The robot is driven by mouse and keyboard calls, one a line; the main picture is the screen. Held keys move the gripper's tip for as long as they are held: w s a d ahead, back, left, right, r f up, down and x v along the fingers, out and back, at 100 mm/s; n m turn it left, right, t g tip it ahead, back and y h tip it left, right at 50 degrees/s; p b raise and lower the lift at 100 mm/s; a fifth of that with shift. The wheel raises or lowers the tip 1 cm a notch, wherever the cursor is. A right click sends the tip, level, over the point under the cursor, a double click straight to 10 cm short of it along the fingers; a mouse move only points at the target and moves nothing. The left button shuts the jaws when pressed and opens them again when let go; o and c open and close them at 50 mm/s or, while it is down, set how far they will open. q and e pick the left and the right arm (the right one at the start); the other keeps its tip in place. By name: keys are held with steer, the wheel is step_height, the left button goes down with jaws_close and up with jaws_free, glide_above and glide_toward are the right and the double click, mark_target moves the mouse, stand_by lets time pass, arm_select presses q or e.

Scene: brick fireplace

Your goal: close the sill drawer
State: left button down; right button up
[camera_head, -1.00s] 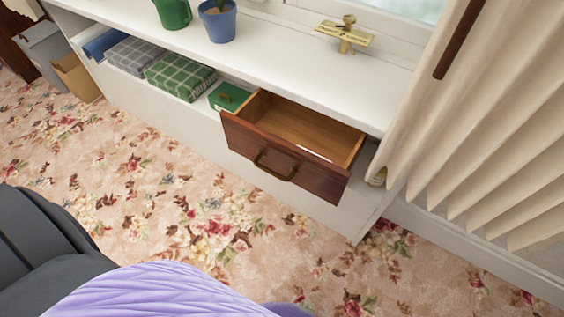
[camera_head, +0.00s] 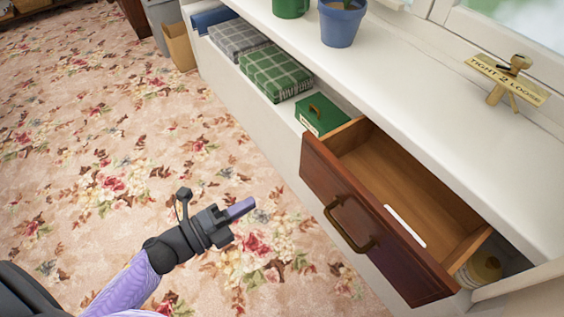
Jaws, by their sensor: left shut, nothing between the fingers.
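The sill drawer (camera_head: 365,225) is brown wood with a brass-coloured bow handle (camera_head: 349,225). It stands pulled out below the white window sill (camera_head: 430,110), its inside showing, with a white flat strip (camera_head: 405,226) in it. My left gripper (camera_head: 240,208) is shut and empty, over the carpet to the left of the drawer front and apart from it. My right gripper is out of view.
Left of the drawer, the shelf holds a green box (camera_head: 322,114), a green checked cloth (camera_head: 276,75) and a grey checked cloth (camera_head: 238,40). A blue pot (camera_head: 341,24) and a sign (camera_head: 508,78) stand on the sill. The carpet in front is clear.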

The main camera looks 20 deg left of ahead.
mark_target(314, 167)
arm_select(q)
steer(key=b+x, duration=0.2)
steer(key=x, duration=1)
steer(key=shift+w+d+b, duration=0.15)
steer(key=shift+d+b, duration=0.1)
steer(key=shift+b, duration=0.15)
steer(key=shift+w+d, duration=0.2)
steer(key=shift+w, duration=0.1)
steer(key=shift+w+d, duration=0.15)
steer(key=shift+w, duration=0.05)
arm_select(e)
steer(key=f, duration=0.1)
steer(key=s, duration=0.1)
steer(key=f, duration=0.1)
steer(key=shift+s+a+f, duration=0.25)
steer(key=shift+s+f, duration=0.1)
